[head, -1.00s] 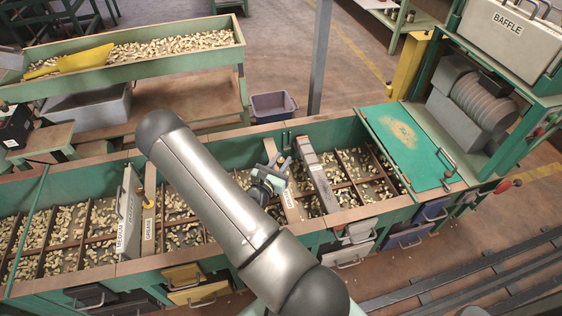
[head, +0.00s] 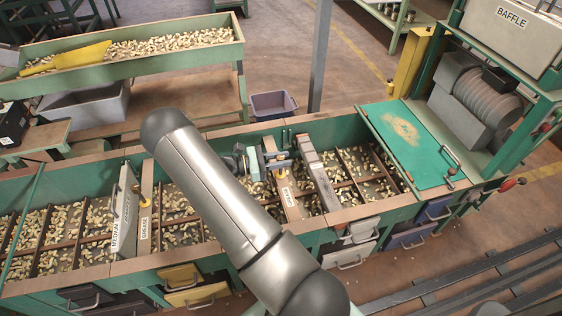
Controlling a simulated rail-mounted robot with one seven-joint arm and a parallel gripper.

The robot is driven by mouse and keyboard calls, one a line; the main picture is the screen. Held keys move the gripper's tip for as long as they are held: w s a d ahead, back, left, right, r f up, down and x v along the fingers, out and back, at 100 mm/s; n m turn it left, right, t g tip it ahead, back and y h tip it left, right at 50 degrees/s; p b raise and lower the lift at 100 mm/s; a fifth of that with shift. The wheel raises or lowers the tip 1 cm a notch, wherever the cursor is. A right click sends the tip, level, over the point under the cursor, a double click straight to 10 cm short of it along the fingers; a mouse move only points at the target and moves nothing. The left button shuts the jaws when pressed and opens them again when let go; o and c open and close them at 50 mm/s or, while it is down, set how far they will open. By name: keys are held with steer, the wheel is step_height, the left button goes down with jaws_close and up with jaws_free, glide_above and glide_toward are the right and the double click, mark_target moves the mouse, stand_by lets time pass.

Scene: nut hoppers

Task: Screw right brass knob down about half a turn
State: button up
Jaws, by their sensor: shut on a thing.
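The right brass knob (head: 281,173) sits on the wooden crossbar (head: 291,206) with a small label. Only a small brass patch of it shows below my fingers. My gripper (head: 279,161) is shut on this knob, with its wrist to the left over the nut bin. The fingers hide most of the knob, and its exact turn cannot be read. The left brass knob (head: 146,203) stands free on another labelled wooden crossbar (head: 145,234), well to the left of my arm.
A grey divider plate (head: 324,187) stands close to the right of the gripper. A plate marked MEDIUM (head: 124,214) stands at left. Several nut compartments fill the hopper (head: 375,214). A green lid (head: 406,143) lies at its right end.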

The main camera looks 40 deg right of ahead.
steer(key=shift+m+g+y+b, duration=0.4)
steer(key=shift+m+g+y, duration=0.5)
steer(key=shift+g, duration=0.4)
steer(key=shift+m+g, duration=0.3)
steer(key=o, duration=1)
steer(key=v, duration=1.7)
steer(key=shift+w+a+r+p, duration=0.15)
steer(key=shift+a+p, duration=0.05)
steer(key=shift+p, duration=0.15)
